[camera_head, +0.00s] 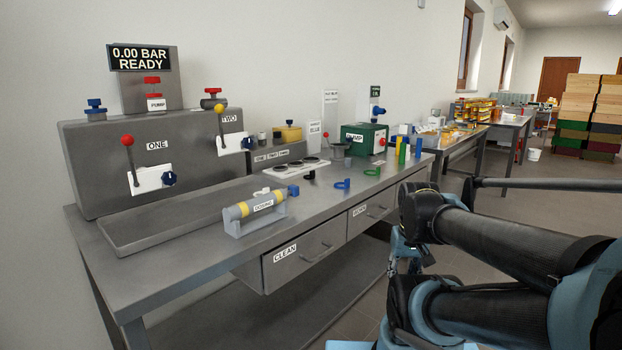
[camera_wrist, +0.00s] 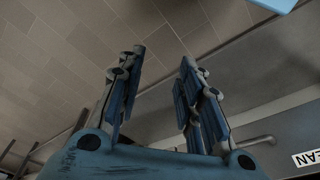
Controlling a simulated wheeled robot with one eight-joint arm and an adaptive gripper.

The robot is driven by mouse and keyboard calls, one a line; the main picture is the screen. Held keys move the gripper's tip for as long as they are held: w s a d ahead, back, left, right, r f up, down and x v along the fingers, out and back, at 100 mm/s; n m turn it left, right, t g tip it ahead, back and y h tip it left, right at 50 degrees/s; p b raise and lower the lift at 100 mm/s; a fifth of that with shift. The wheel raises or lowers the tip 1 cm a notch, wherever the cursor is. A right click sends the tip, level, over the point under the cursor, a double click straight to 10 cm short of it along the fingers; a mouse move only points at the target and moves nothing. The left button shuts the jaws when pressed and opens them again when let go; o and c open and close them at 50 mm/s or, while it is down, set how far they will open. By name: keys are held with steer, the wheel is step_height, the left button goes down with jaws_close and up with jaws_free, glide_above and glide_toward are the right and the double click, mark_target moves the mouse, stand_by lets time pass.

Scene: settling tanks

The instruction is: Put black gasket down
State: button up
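My gripper (camera_wrist: 162,58) shows in the wrist view with its two fingers apart and nothing visible between them. It hangs over the floor beside the bench, near the front of the drawers. In the head view my gripper is mostly hidden by my arm. I cannot make out a loose black gasket in either view. A white plate (camera_head: 280,170) on the bench bears dark round shapes; I cannot tell whether any is a gasket. A blue ring (camera_head: 342,184) and a green ring (camera_head: 372,171) lie on the bench to its right.
A yellow-banded cylinder in a grey holder (camera_head: 255,211) stands at the bench's front edge. Drawers marked CLEAN (camera_head: 304,256) and WORN (camera_head: 375,209) are shut. A grey lever panel (camera_head: 160,160) and a green pump box (camera_head: 364,138) stand behind. Bare bench top lies around the rings.

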steer(key=shift+o, duration=1.4)
steer(key=shift+a+r+m, duration=0.3)
steer(key=shift+a+r, duration=0.05)
steer(key=shift+r, duration=0.25)
steer(key=w+a+r+m+t+y, duration=0.2)
steer(key=w+r+m, duration=0.4)
steer(key=w, duration=0.7)
steer(key=w+a+r+m+t+y, duration=0.2)
steer(key=w+a+r+m+y, duration=0.3)
steer(key=w+m, duration=0.5)
steer(key=w+a+r+m+t+y, duration=0.2)
steer(key=w+a+r+m, duration=0.4)
steer(key=w, duration=1.1)
steer(key=shift+w+a+r+m+y, duration=0.1)
steer(key=shift+w+r+m+y, duration=0.25)
steer(key=shift+m, duration=0.35)
steer(key=shift+a+r+m+y, duration=0.15)
steer(key=shift+m+y, duration=0.3)
steer(key=shift+m, duration=0.25)
steer(key=shift+w, duration=0.25)
glide_toward(313, 172)
steer(key=x, duration=0.4)
steer(key=shift+r, duration=0.1)
steer(key=shift+w+r+x, duration=0.1)
steer(key=shift+w+x, duration=0.05)
steer(key=shift+x, duration=1.15)
steer(key=shift+w+r+x, duration=0.1)
steer(key=shift+x, duration=1.25)
steer(key=shift+d, duration=0.1)
steer(key=shift+c, duration=0.6)
